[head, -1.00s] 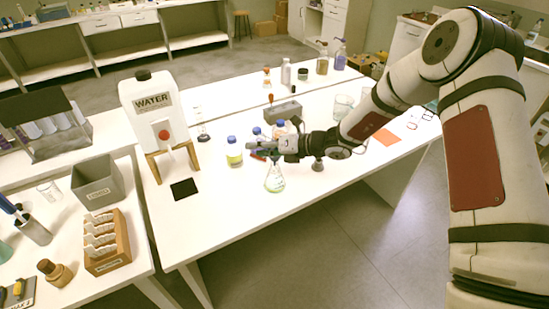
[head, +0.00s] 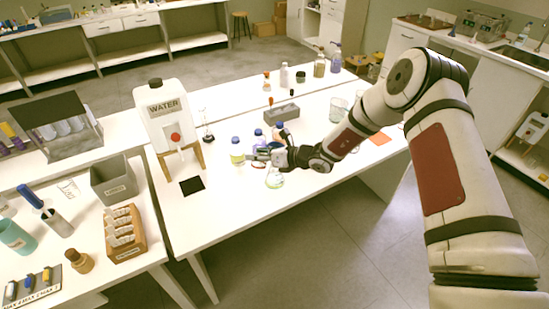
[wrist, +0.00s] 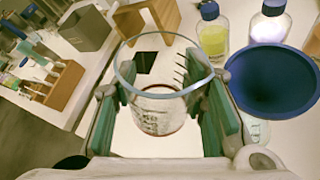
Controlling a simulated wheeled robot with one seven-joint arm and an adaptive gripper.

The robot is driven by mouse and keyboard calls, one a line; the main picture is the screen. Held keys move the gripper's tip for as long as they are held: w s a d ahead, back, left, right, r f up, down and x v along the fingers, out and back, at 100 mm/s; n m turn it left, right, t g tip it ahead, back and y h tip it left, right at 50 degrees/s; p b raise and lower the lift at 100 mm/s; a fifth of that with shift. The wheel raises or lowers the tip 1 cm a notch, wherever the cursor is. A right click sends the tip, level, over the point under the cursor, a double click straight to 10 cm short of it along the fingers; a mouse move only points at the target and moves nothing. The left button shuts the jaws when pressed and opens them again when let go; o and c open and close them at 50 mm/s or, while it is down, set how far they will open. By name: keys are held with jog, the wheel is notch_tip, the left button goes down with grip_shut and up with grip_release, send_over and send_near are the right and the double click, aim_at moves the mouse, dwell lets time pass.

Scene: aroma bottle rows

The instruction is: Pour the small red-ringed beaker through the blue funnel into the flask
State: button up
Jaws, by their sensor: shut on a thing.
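My gripper (wrist: 172,105) is shut on the small clear beaker (wrist: 160,115), with a green pad on each side of it. A reddish ring shows low on the beaker in the wrist view, and the beaker looks roughly upright. The blue funnel (wrist: 275,78) is just right of the beaker, its wide mouth facing up. The flask (wrist: 257,130) shows partly below the funnel; its neck is hidden.
A yellow-liquid bottle (wrist: 212,35) and another blue-capped bottle (wrist: 270,25) stand close behind the funnel. The water dispenser (head: 172,115) on its wooden stand is to the left, with a black pad (head: 192,185) in front. The front table area is clear.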

aim_at(261, 168)
jog(key=shift+f, duration=0.1)
dwell(0.3)
jog(key=shift+s+a+f+n+p, duration=0.15)
jog(key=shift+s+f+n+p, duration=0.2)
jog(key=shift+p, duration=0.45)
jog(key=shift+s+a+f+n+t+h+p, duration=0.2)
jog(key=shift+s+f+n+t+p, duration=0.2)
jog(key=shift+f+p, duration=0.35)
jog(key=shift+s+a+f+n+t+h+p, duration=0.15)
jog(key=shift+s+f+n+t+p, duration=0.25)
jog(key=shift+p, duration=0.5)
jog(key=shift+a+f+n+t, duration=0.15)
jog(key=shift+f+n+t, duration=0.2)
jog(key=shift+f, duration=0.35)
jog(key=s+a+r, duration=0.2)
jog(key=s+r, duration=0.2)
jog(key=r, duration=0.1)
jog(key=shift+s+a, duration=0.2)
